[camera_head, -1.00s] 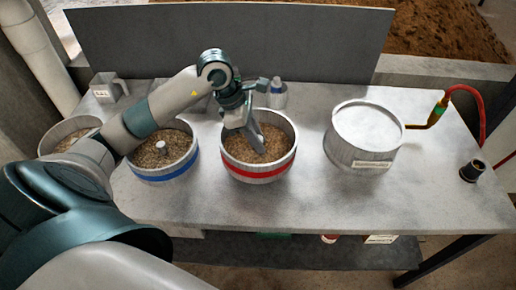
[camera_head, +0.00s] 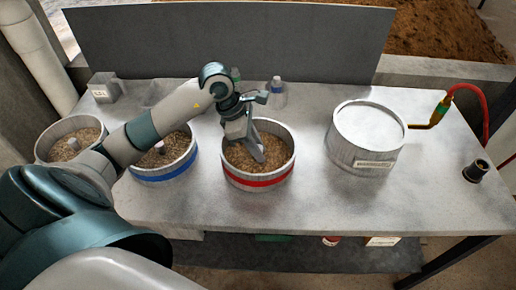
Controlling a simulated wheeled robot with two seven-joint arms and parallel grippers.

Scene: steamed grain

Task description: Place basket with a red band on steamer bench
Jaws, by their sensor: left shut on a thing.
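The basket with a red band (camera_head: 258,181) is a round metal-sided tub full of brown grain, at the middle of the grey steamer bench (camera_head: 310,205). It looks upright. My left gripper (camera_head: 258,152) points down inside its rim, over the grain. It is shut on the basket, at the middle; the fingers hide the gripped part. I cannot tell whether the basket's base touches the bench top. My right gripper is not in view.
A blue-banded basket (camera_head: 165,173) and another grain basket (camera_head: 71,139) stand left. A lidded metal drum (camera_head: 366,136) stands right, with clear bench between. A small bottle (camera_head: 277,88) is behind; a dark cup (camera_head: 475,171) and red hose (camera_head: 484,118) are at the right.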

